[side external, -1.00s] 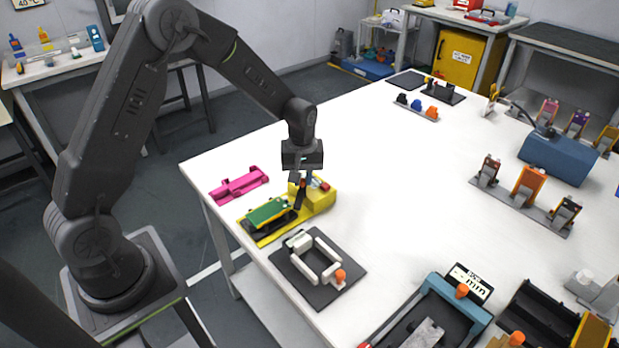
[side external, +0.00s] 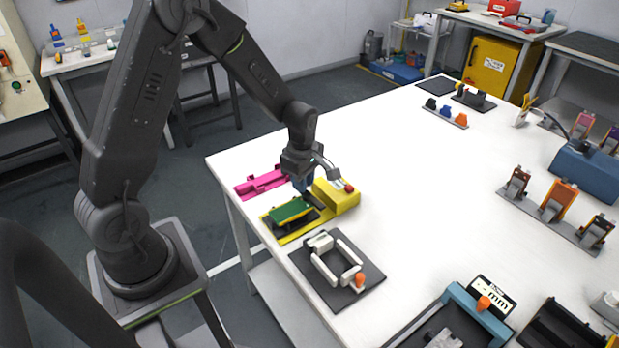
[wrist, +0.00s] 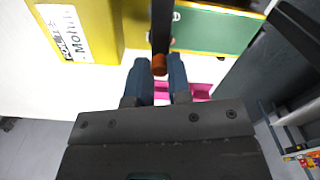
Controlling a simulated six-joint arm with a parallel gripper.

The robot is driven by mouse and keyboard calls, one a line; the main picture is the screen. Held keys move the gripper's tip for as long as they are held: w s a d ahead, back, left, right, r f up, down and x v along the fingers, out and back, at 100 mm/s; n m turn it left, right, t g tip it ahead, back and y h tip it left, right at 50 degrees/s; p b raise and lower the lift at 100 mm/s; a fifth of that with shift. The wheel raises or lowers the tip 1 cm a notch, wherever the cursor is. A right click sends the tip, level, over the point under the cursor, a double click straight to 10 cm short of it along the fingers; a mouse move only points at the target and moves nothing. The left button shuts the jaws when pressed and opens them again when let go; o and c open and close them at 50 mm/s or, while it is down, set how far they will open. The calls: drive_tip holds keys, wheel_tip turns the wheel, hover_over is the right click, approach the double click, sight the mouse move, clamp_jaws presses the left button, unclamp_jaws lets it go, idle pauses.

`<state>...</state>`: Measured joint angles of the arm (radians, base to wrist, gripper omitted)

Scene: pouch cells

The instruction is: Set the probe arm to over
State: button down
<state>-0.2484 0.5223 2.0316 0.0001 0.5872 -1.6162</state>
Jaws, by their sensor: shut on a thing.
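The probe arm (wrist: 162,28) is a dark bar with an orange-brown knob (wrist: 159,65) at its end. In the wrist view it runs between the yellow block and the green board. My gripper (wrist: 160,72) has its blue-grey fingers shut around the knob. In the side view my gripper (side external: 303,187) is low at the back of the yellow fixture (side external: 337,196) and hides most of the probe arm. The green board (side external: 292,210) lies on the fixture's black bed; it also shows in the wrist view (wrist: 215,30). A red button sits on the yellow block.
A pink holder (side external: 262,181) lies close behind the fixture, left of my gripper. A dark plate (side external: 345,288) with a white frame and orange knob stands in front.

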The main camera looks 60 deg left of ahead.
drive_tip(key=s+n, duration=0.1)
drive_tip(key=n, duration=0.1)
drive_tip(key=s+n, duration=0.1)
drive_tip(key=n, duration=0.1)
drive_tip(key=shift+s+d, duration=0.3)
drive_tip(key=shift+d, duration=0.1)
drive_tip(key=shift+s+d+n, duration=0.25)
drive_tip(key=shift+s+n, duration=0.15)
drive_tip(key=shift+n, duration=0.55)
drive_tip(key=shift+s+d+n, duration=0.25)
drive_tip(key=shift+s+n, duration=0.1)
drive_tip(key=shift+n, duration=0.6)
drive_tip(key=c, duration=1.1)
unclamp_jaws()
drive_tip(key=shift+o, duration=0.2)
wheel_tip(320, 180, up, 14)
drive_tip(key=shift+f, duration=0.1)
